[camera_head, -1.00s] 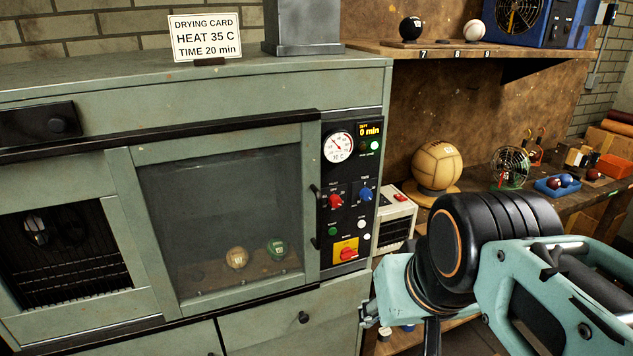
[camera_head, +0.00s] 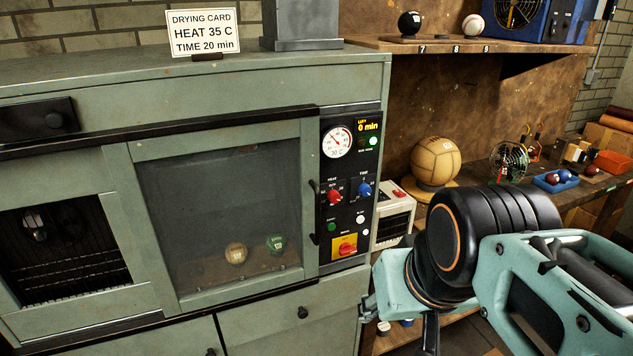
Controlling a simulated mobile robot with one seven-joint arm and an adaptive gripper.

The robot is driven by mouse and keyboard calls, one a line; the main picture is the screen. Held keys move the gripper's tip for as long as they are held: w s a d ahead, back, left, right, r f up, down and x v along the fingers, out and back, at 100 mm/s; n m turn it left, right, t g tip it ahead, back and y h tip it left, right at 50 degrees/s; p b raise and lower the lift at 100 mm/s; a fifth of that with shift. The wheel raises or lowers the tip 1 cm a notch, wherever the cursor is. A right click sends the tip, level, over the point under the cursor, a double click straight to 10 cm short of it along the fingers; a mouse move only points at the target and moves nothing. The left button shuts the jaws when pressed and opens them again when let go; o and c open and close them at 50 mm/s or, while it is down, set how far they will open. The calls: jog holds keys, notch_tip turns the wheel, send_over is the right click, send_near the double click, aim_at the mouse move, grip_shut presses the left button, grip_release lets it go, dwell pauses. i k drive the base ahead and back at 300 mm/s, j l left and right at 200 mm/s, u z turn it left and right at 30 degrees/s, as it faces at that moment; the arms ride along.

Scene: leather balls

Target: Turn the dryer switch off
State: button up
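The dryer (camera_head: 230,80) is a grey-green cabinet with a glass door (camera_head: 210,200). Its black control panel (camera_head: 349,150) is on the right side of its front. The red switch (camera_head: 346,249) sits on a yellow plate at the panel's bottom. Above it are a red heat knob (camera_head: 334,196), a blue time knob (camera_head: 365,189), a dial and a display reading 0 min. A green light (camera_head: 372,141) is lit. Behind the glass sit a tan ball (camera_head: 236,253) and a green ball (camera_head: 275,244). My arm is at the lower right; my gripper's fingers are not clearly visible, and its state cannot be told.
A drying card (camera_head: 204,33) stands on the dryer top. To the right, a workbench holds a large tan ball (camera_head: 435,162), a small fan (camera_head: 508,160) and a blue tray (camera_head: 556,181). A shelf (camera_head: 470,50) above holds a black and a white ball.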

aim_at(346, 248)
jog(key=k+l, duration=0.1)
jog(key=l, duration=0.9)
jog(key=k+l, duration=0.15)
jog(key=l, duration=0.35)
jog(key=i+j, duration=0.15)
jog(key=j, duration=0.15)
